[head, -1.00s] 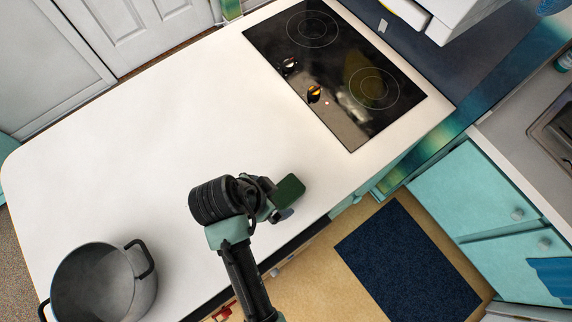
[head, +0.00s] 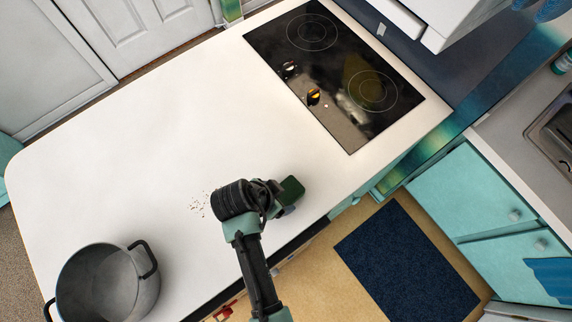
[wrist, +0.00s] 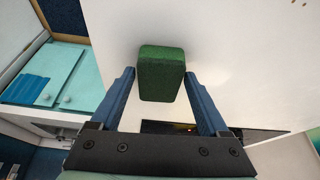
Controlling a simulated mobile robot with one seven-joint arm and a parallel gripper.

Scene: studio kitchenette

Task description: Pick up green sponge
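The dark green sponge (head: 292,187) is at the end of my arm, above the white counter near its front edge. In the wrist view the sponge (wrist: 161,70) lies between the two blue fingers of my gripper (wrist: 160,76). The fingertips are against its two sides, and its far end sticks out past them. My gripper looks shut on the sponge. In the head view my gripper (head: 284,198) is partly hidden by my wrist. How high the sponge is above the counter is hard to tell.
A grey pot (head: 108,285) stands at the counter's lower left. Small white crumbs (head: 198,203) lie left of my wrist. A black hob (head: 335,75) is at the upper right. The counter's middle (head: 130,150) is clear. A blue mat (head: 407,262) lies on the floor.

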